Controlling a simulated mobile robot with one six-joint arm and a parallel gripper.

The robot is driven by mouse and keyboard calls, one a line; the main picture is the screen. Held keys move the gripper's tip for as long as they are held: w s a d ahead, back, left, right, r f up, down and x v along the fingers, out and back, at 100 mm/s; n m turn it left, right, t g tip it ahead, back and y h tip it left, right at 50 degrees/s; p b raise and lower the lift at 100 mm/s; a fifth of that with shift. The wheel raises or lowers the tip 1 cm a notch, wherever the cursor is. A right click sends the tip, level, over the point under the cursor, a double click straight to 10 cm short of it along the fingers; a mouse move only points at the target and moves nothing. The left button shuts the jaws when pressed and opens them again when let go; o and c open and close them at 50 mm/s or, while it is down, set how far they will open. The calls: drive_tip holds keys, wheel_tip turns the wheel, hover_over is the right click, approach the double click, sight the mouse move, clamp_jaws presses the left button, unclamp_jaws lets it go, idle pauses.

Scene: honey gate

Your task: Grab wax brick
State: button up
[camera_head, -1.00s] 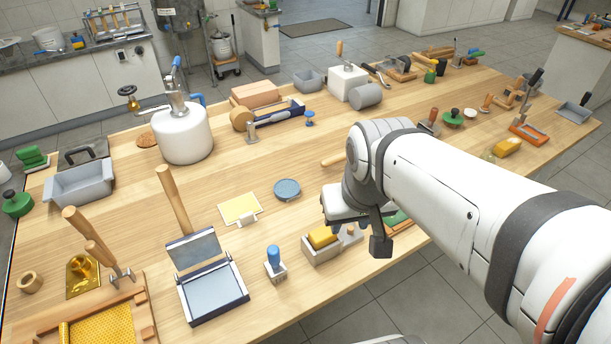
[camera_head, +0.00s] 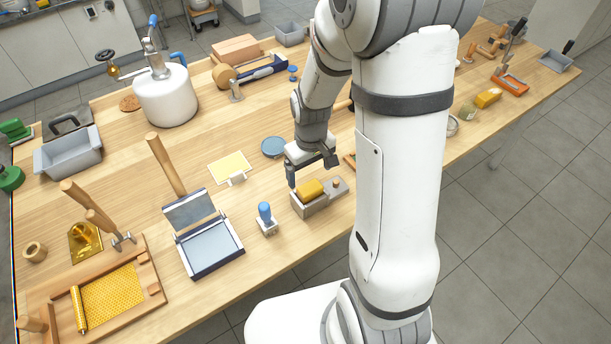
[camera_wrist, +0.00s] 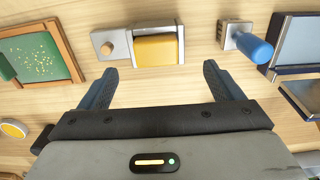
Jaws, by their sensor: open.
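A yellow wax brick (camera_head: 310,188) sits in a small grey tray (camera_head: 312,208) near the table's front edge. A grey block with a wooden knob (camera_head: 336,184) adjoins it on the right. In the wrist view the yellow brick (camera_wrist: 156,49) lies in its holder, ahead of the fingers and centred between them. My gripper (camera_head: 312,170) is open and empty, just behind and above the tray, fingers pointing down. Its fingers show apart in the wrist view (camera_wrist: 161,84), with bare table between them. Another yellow block (camera_head: 488,98) lies farther right.
A blue-handled stamp (camera_head: 265,218) stands left of the tray, beside an open hinged press (camera_head: 210,250). A round blue dish (camera_head: 273,147) and a yellow sheet (camera_head: 231,167) lie behind. A green board (camera_wrist: 40,58) lies on the tray's other side.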

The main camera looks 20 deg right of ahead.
sight(310, 187)
wheel_tip(310, 187, down, 2)
drive_tip(key=shift+f, duration=0.15)
drive_tip(key=shift+w+d+f+p, duration=0.15)
drive_tip(key=shift+f+p, duration=0.15)
drive_tip(key=shift+f, duration=0.7)
drive_tip(key=shift+w+f+p, duration=0.15)
drive_tip(key=shift+f+p, duration=0.15)
drive_tip(key=shift+f, duration=0.7)
drive_tip(key=shift+w+d+f+p, duration=0.15)
drive_tip(key=shift+f+p, duration=0.15)
drive_tip(key=shift+f, duration=0.7)
drive_tip(key=shift+a, duration=0.1)
drive_tip(key=c, duration=1.1)
drive_tip(key=shift+r, duration=0.15)
